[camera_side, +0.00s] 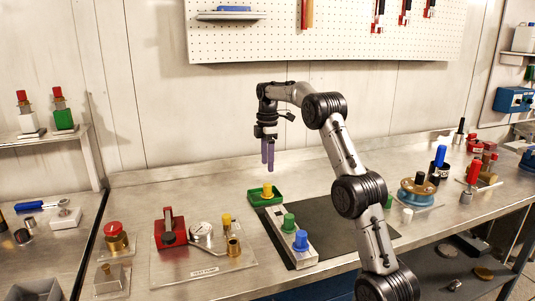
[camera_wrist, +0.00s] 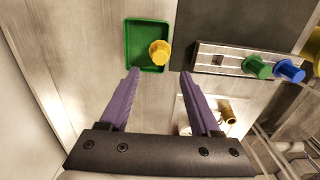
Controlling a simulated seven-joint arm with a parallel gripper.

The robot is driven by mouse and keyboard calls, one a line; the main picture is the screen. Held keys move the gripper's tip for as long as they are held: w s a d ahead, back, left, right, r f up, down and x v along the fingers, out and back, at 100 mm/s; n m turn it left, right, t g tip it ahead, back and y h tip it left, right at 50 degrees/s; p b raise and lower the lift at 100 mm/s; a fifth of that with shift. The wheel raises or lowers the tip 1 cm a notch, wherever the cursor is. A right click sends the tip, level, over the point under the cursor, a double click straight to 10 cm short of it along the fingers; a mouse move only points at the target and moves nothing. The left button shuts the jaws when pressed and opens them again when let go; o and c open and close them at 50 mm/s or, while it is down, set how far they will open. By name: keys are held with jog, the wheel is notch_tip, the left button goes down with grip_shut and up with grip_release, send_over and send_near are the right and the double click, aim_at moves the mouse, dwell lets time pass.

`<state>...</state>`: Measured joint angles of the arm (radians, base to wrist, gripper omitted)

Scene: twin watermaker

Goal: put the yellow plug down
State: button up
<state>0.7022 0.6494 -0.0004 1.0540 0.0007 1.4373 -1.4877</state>
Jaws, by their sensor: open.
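The yellow plug (camera_side: 267,190) stands in the green tray (camera_side: 256,198) on the bench. In the wrist view the yellow plug (camera_wrist: 159,53) sits toward the right side of the green tray (camera_wrist: 133,62). My gripper (camera_side: 268,168) hangs above the tray with its purple fingers pointing down. In the wrist view my gripper (camera_wrist: 159,76) is open, with nothing between its fingers and clear space between them and the plug.
A grey rail (camera_side: 304,255) holds a green plug (camera_side: 289,222) and a blue plug (camera_side: 301,240) beside the tray, on a dark mat (camera_side: 328,217). A metal plate with a red block (camera_side: 170,230) and a yellow-topped fitting (camera_side: 227,220) lies to the left.

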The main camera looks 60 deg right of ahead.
jog(key=s+a+r+m+t, duration=0.1)
jog(key=s+a+r, duration=0.1)
jog(key=a+r, duration=0.35)
jog(key=s+a+r+m+t+h, duration=0.1)
jog(key=s+a+r+m, duration=0.15)
jog(key=a, duration=0.65)
jog(key=s+a+r+m+t, duration=0.1)
jog(key=s+a+r, duration=0.2)
jog(key=a, duration=0.4)
jog(key=s+a+f+m+t, duration=0.1)
jog(key=s+a+f+m, duration=0.1)
jog(key=s+a+f, duration=0.2)
jog(key=s+a+f+m+t+y, duration=0.1)
jog(key=s+a+f, duration=0.3)
jog(key=s+a, duration=0.5)
jog(key=s+m, duration=0.1)
jog(key=s, duration=0.3)
jog(key=shift+f+t, duration=0.25)
jog(key=shift+t, duration=0.05)
jog(key=shift+s+a+m, duration=0.1)
jog(key=shift+m, duration=0.15)
